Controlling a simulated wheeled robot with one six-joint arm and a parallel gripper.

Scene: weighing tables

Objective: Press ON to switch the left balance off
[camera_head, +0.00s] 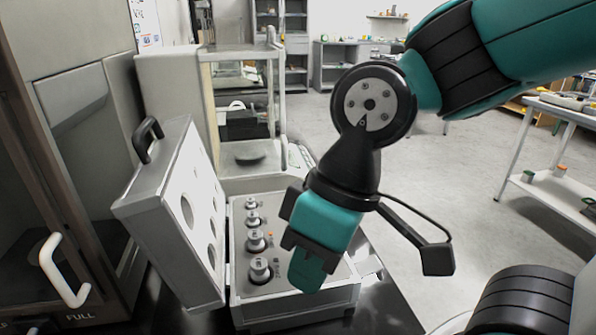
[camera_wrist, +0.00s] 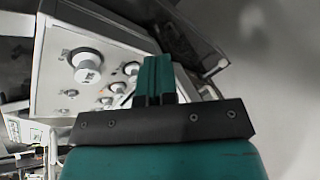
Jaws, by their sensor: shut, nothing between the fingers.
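A balance with a glass draft shield (camera_head: 207,100) stands behind the weight case in the head view, with a round dark pan inside. Its ON key cannot be made out; the case and lid hide much of its lower front. My gripper (camera_head: 306,272) is shut and empty, pointing down over the right part of the open weight case, in front of the balance. In the wrist view the shut fingertips (camera_wrist: 155,70) stand together before the case's weights.
The open weight case (camera_head: 297,304) holds several metal weights (camera_head: 260,270); its raised lid (camera_head: 175,225) stands at the left. A dark cabinet with a white handle (camera_head: 62,272) is at far left. Open floor (camera_head: 450,170) lies to the right, with a white side table (camera_head: 550,190).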

